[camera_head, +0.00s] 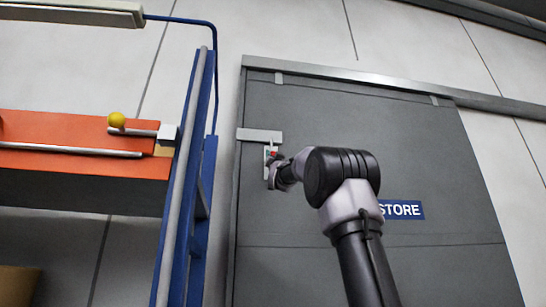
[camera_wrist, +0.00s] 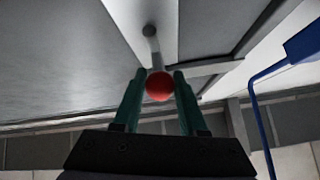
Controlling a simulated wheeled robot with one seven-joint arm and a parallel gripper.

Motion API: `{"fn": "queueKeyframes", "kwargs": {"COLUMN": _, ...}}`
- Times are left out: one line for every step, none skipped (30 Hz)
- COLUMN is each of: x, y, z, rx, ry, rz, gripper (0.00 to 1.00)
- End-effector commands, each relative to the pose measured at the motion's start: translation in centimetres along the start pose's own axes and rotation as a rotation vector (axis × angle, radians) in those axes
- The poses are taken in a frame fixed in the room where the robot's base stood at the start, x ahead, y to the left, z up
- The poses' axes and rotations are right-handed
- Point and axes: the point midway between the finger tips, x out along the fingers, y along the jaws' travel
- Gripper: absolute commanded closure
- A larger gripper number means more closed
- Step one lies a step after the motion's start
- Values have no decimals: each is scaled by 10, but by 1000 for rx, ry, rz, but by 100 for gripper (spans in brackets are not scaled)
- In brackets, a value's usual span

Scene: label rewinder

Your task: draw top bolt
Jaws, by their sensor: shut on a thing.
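The top bolt has a red ball knob (camera_wrist: 159,86) on a grey stem (camera_wrist: 154,48) in the wrist view. The two green fingers of my gripper (camera_wrist: 159,74) stand on either side of the knob and are shut on it. In the head view my gripper (camera_head: 274,160) reaches the bolt near the upper left edge of the grey STORE door (camera_head: 340,140). A little red of the knob (camera_head: 273,154) shows there. A light bracket (camera_head: 260,135) sits just above it. My gripper and wrist hide part of the bolt's plate (camera_head: 267,153).
A blue rack post (camera_head: 185,170) stands left of the door, near my gripper. An orange machine (camera_head: 70,155) with a yellow knob (camera_head: 116,120) is further left. A grey rail (camera_head: 400,88) runs above the door.

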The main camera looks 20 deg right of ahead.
Motion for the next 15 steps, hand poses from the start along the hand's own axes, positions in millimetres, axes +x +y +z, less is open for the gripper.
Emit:
{"fn": "queueKeyframes", "kwargs": {"x": 0, "y": 0, "z": 1, "rx": 0, "ry": -1, "rz": 0, "gripper": 100}}
{"fn": "queueKeyframes", "kwargs": {"x": 0, "y": 0, "z": 1, "rx": 0, "ry": -1, "rz": 0, "gripper": 100}}
{"fn": "queueKeyframes", "kwargs": {"x": 0, "y": 0, "z": 1, "rx": 0, "ry": -1, "rz": 0, "gripper": 100}}
{"fn": "queueKeyframes", "kwargs": {"x": 0, "y": 0, "z": 1, "rx": 0, "ry": -1, "rz": 0, "gripper": 100}}
{"fn": "queueKeyframes", "kwargs": {"x": 0, "y": 0, "z": 1, "rx": 0, "ry": -1, "rz": 0, "gripper": 100}}
{"fn": "queueKeyframes", "kwargs": {"x": -2, "y": 1, "z": 3, "rx": 0, "ry": -2, "rz": 1, "gripper": 100}}
{"fn": "queueKeyframes", "kwargs": {"x": -4, "y": 2, "z": 5, "rx": 0, "ry": -2, "rz": 1, "gripper": 100}}
{"fn": "queueKeyframes", "kwargs": {"x": -6, "y": 3, "z": 8, "rx": 0, "ry": -3, "rz": 2, "gripper": 100}}
{"fn": "queueKeyframes", "kwargs": {"x": -11, "y": 4, "z": 13, "rx": -1, "ry": -4, "rz": 2, "gripper": 100}}
{"fn": "queueKeyframes", "kwargs": {"x": -14, "y": 6, "z": 17, "rx": 0, "ry": -5, "rz": 3, "gripper": 100}}
{"fn": "queueKeyframes", "kwargs": {"x": -18, "y": 6, "z": 20, "rx": 0, "ry": -4, "rz": 3, "gripper": 100}}
{"fn": "queueKeyframes", "kwargs": {"x": -23, "y": 8, "z": 25, "rx": 1, "ry": -4, "rz": 3, "gripper": 100}}
{"fn": "queueKeyframes", "kwargs": {"x": -26, "y": 9, "z": 27, "rx": 1, "ry": -3, "rz": 3, "gripper": 100}}
{"fn": "queueKeyframes", "kwargs": {"x": -28, "y": 9, "z": 30, "rx": 1, "ry": -4, "rz": 3, "gripper": 100}}
{"fn": "queueKeyframes", "kwargs": {"x": -31, "y": 10, "z": 32, "rx": 0, "ry": -3, "rz": 2, "gripper": 100}}
